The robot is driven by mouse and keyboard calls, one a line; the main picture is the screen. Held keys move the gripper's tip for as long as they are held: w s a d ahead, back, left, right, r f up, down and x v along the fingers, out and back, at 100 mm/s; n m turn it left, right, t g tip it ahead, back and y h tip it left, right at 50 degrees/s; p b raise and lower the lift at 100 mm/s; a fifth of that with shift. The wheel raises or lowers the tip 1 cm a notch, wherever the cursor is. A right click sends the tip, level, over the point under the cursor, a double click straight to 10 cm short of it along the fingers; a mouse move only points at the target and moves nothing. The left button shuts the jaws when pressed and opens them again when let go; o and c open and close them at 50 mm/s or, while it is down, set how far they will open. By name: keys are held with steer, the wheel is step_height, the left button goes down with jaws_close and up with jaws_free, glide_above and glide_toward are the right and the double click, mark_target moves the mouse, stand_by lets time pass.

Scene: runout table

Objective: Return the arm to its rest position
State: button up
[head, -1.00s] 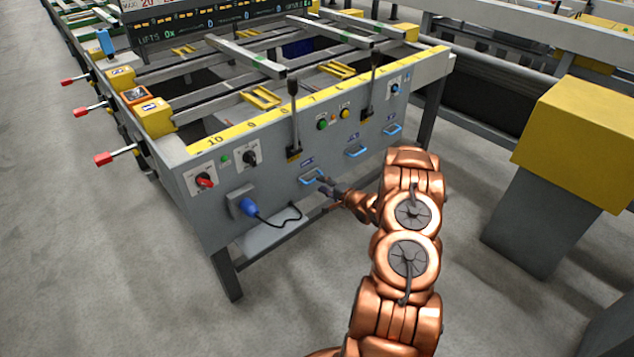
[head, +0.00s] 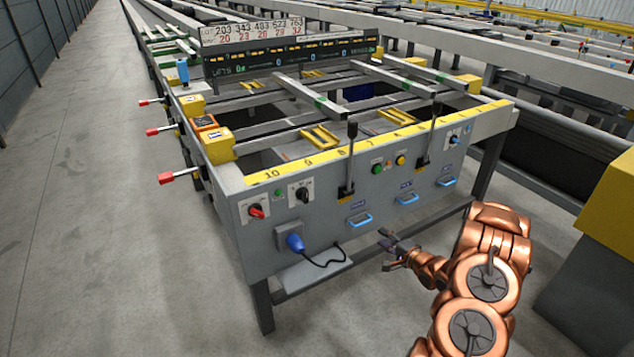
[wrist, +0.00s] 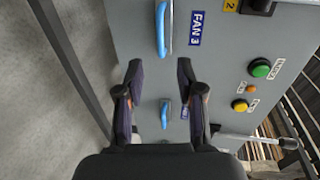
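My copper arm (head: 480,285) reaches in from the lower right of the head view. Its gripper (head: 385,239) is off the front panel, below the blue drawer-like handles. In the wrist view my gripper (wrist: 159,78) has its two dark fingers spread apart with nothing between them. A blue handle (wrist: 166,113) shows in the gap between the fingers, beyond them. Another blue handle (wrist: 163,28) sits farther up, beside a label reading FAN 3. I see no contact with the panel.
The grey runout table (head: 330,236) stands ahead, with levers, knobs and buttons on its panel. A blue plug (head: 295,242) with a black cable hangs at its left. A yellow-topped post (head: 612,205) stands at right. The floor at left is clear.

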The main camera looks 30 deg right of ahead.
step_height(320, 180, up, 7)
steer(key=w+a+n+g+h, duration=0.2)
steer(key=w+n+g+h, duration=0.1)
steer(key=n+g, duration=0.2)
steer(key=s+a+r+n+g+h, duration=0.1)
steer(key=s+a+r+n+g, duration=0.2)
steer(key=s+a+r+g, duration=0.35)
steer(key=s+a+r+n+g+y, duration=0.1)
steer(key=s+a+r+n+g, duration=0.2)
steer(key=s+a, duration=0.8)
steer(key=s+a+r+n+g+y, duration=0.1)
steer(key=s+a+r+n+g, duration=0.3)
steer(key=s+a, duration=0.65)
steer(key=s+a+r+n+y, duration=0.15)
steer(key=s+a+r, duration=0.35)
steer(key=s+a, duration=0.6)
step_height(320, 180, up, 20)
steer(key=s+d+t+p, duration=0.1)
steer(key=s+d+p, duration=0.1)
steer(key=p, duration=1.6)
steer(key=shift+s+d+n, duration=0.15)
steer(key=shift+s+n, duration=0.05)
steer(key=shift+n, duration=0.15)
steer(key=shift+f+h, duration=0.1)
steer(key=shift+h, duration=0.15)
